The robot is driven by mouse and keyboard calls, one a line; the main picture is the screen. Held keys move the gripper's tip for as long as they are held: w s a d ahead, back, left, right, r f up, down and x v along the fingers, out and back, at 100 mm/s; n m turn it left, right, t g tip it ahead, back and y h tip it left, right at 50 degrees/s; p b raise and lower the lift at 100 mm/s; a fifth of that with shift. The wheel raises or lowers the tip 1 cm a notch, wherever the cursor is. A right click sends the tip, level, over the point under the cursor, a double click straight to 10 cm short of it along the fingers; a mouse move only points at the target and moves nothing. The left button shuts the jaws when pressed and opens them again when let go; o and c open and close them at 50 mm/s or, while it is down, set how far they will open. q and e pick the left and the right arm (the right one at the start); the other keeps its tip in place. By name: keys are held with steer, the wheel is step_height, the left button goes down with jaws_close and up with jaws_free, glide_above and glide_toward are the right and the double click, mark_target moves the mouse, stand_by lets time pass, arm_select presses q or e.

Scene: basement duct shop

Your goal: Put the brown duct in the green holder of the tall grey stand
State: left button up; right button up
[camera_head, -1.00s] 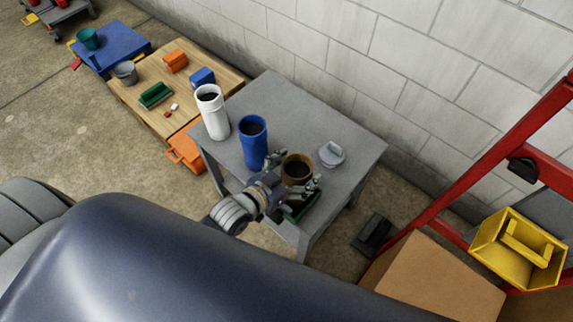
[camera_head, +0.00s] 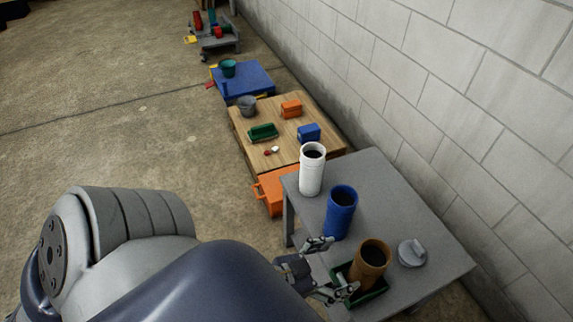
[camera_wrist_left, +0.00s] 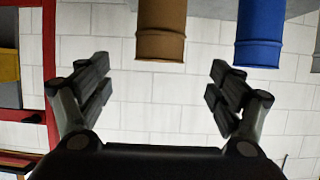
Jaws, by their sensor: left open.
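The brown duct (camera_head: 370,262) stands upright on the grey stand (camera_head: 425,235), its lower end inside the green holder (camera_head: 375,296) near the front edge. The brown duct also shows at the top of the left wrist view (camera_wrist_left: 161,32), with the blue duct (camera_wrist_left: 260,32) beside it. My left gripper (camera_head: 334,267) is open and empty, just left of the brown duct and apart from it. In the left wrist view its fingers (camera_wrist_left: 160,84) are spread wide with nothing between them. My right gripper is out of view.
A blue duct (camera_head: 340,213) and a white duct (camera_head: 312,170) stand farther back on the stand. A grey lid-like piece (camera_head: 411,252) lies right of the brown duct. Beyond are an orange crate (camera_head: 274,192), a wooden table (camera_head: 293,152) and a block wall (camera_head: 440,100).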

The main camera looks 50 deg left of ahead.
arm_select(q)
steer(key=s+a+f+n+g+y, duration=0.1)
steer(key=s+a+f+g+y, duration=0.15)
steer(key=f, duration=1.15)
steer(key=s+a+f+g+y, duration=0.1)
steer(key=s+a+f+g, duration=0.25)
steer(key=f, duration=1.05)
steer(key=s+f+g+y, duration=0.1)
steer(key=s+f+g, duration=0.4)
steer(key=s+f, duration=1.2)
steer(key=s, duration=0.4)
steer(key=shift+a+n+g, duration=0.2)
steer(key=shift+n+g, duration=0.1)
steer(key=shift+g, duration=0.1)
